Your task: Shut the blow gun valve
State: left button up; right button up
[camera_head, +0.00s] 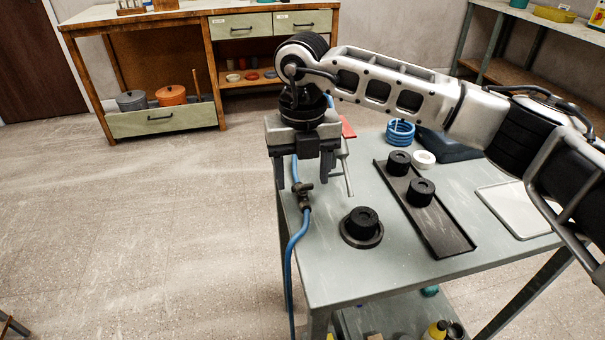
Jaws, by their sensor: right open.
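The valve (304,201) is a small brownish fitting with a dark handle, on the blue hose (290,250) at the table's left edge. The hose runs up behind my right gripper and hangs down below the valve. My right gripper (303,185) points down and is open, with its fingers to either side of the hose in this view. The valve shows between and just below the fingertips; I cannot tell whether they touch it. The grey blow gun (347,172) is partly hidden behind the gripper. The handle's exact angle is too small to tell. My left gripper is not in view.
The grey-green table (330,270) holds a black flanged part (362,228), a dark tray (440,228) with black cylinders, a white ring (424,160), a blue coil (400,132) and a pale sheet (515,210). The floor left of the table is clear. A wooden bench (75,28) stands behind.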

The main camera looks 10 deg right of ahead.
aim_at(302, 185)
notch_tip(302, 185, up, 15)
jog(key=shift+p, duration=0.3)
jog(key=shift+r, duration=0.1)
